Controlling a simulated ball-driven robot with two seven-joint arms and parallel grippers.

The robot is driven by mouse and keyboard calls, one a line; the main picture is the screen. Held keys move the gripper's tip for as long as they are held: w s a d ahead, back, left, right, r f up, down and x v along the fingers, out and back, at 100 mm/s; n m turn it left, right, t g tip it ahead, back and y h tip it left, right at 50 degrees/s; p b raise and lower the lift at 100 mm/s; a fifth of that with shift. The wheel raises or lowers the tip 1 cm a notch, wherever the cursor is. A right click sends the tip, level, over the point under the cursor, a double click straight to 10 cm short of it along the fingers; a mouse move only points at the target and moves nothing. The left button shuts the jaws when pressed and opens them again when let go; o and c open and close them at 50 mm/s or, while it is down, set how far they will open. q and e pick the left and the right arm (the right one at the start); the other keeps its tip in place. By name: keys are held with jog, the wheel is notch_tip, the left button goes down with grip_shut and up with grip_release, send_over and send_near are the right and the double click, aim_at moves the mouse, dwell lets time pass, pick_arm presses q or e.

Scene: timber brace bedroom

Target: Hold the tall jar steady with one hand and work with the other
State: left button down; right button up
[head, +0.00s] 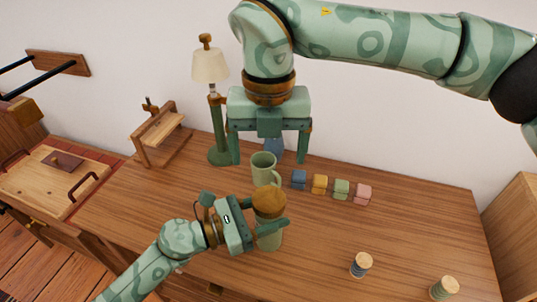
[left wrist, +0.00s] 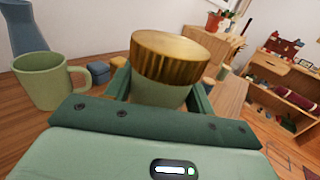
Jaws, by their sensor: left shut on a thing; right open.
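The tall jar (head: 268,238) is green with a round golden-brown lid (head: 269,201) and stands upright on the wooden table. My left gripper (head: 266,226) is shut around the jar's body just below the lid. In the left wrist view the jar (left wrist: 160,92) shows between the two fingers, with its lid (left wrist: 170,55) on top. My right gripper (head: 269,160) is open and empty, pointing down behind the jar, over the area of a green mug (head: 263,168). The jar's lower part is partly hidden by my left gripper.
A row of small blocks, blue (head: 299,179), yellow (head: 320,184), green (head: 341,189) and pink (head: 363,194), lies right of the mug. Two small lidded jars (head: 361,265) (head: 444,288) stand front right. A lamp (head: 216,130) and wooden stand (head: 158,135) are back left. The table's right-middle is clear.

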pick_arm(q)
jog(key=shift+c, duration=2.3)
grip_release()
jog(key=v, duration=1.6)
jog(key=shift+a+b, duration=0.2)
jog(key=shift+b, duration=0.15)
